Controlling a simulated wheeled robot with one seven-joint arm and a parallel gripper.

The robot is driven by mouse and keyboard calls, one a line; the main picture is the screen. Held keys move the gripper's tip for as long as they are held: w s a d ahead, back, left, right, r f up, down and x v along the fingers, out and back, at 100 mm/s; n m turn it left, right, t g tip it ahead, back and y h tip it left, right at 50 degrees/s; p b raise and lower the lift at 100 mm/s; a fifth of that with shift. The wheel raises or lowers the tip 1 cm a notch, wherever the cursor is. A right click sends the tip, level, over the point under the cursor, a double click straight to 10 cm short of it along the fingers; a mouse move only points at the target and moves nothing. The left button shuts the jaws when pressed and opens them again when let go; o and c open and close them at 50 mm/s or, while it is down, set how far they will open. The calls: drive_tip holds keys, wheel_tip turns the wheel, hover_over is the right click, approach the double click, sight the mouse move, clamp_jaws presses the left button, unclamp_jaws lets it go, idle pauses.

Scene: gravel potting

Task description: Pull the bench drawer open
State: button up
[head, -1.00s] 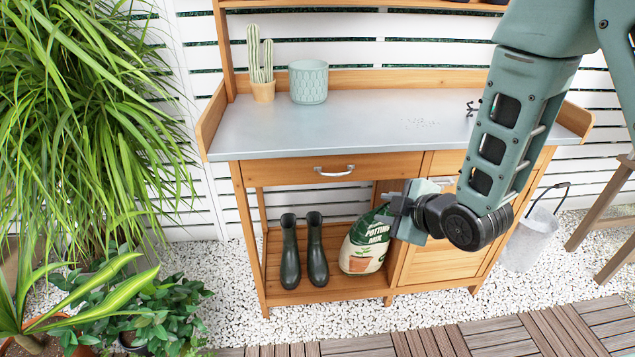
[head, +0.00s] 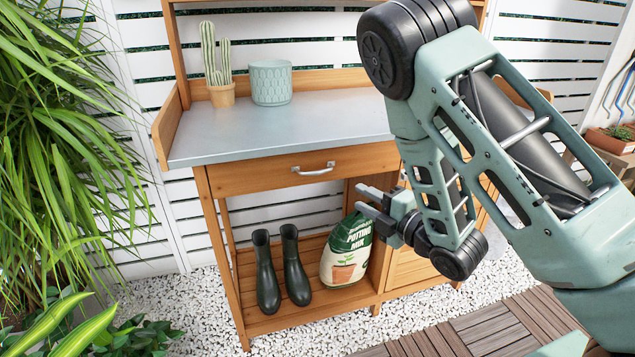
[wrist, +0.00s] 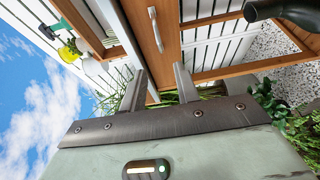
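The wooden bench drawer (head: 250,177) sits flush under the grey metal top, shut. Its curved silver handle (head: 313,170) is on the middle of the front. My gripper (head: 362,200) is open and empty, right of the handle and lower in the picture, with its two fingers apart and pointing left. It overlaps the potting mix bag in this view, and the depth between them is unclear. In the wrist view, the handle (wrist: 155,30) shows beyond my open gripper (wrist: 160,84), apart from both fingers. My arm hides the right part of the bench.
A potted cactus (head: 218,70) and a pale green pot (head: 271,82) stand on the bench top (head: 225,128). Dark boots (head: 281,268) and a potting mix bag (head: 347,250) stand on the lower shelf. Leafy plants (head: 60,130) fill the left. Gravel (head: 200,300) lies in front.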

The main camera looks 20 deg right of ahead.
sight(320, 173)
drive_tip(key=b+x, duration=0.3)
drive_tip(key=x, duration=1.2)
drive_tip(key=shift+w+a+r, duration=0.15)
drive_tip(key=shift+w, duration=0.25)
clamp_jaws()
